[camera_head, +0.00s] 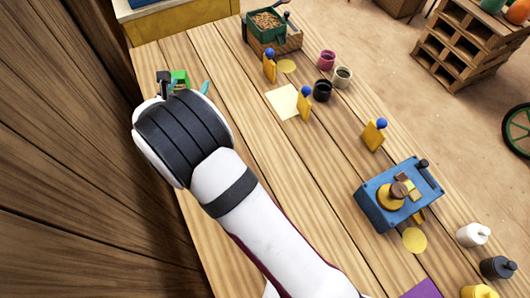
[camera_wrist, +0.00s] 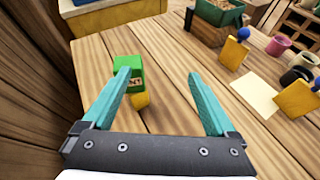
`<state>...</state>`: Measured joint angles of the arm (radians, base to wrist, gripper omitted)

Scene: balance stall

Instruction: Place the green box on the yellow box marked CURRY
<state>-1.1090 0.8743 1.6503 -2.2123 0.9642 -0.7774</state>
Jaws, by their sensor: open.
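In the head view the green box (camera_head: 180,76) shows just past my wrist. My gripper (camera_wrist: 158,73) is open, with teal fingers spread wide. The green box is by the left finger, which overlaps it in the wrist view; I cannot tell whether they touch. No CURRY lettering is readable; a small yellow block (camera_head: 414,190) sits on the blue balance (camera_head: 375,212).
A wooden wall (camera_head: 60,150) runs close along the left. Yellow stands with blue knobs (camera_head: 374,135), small pots (camera_head: 322,92) and a cream sheet (camera_head: 283,101) occupy the table's right side. A green tray (camera_head: 262,27) of brown pieces is at the back. The middle planks are clear.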

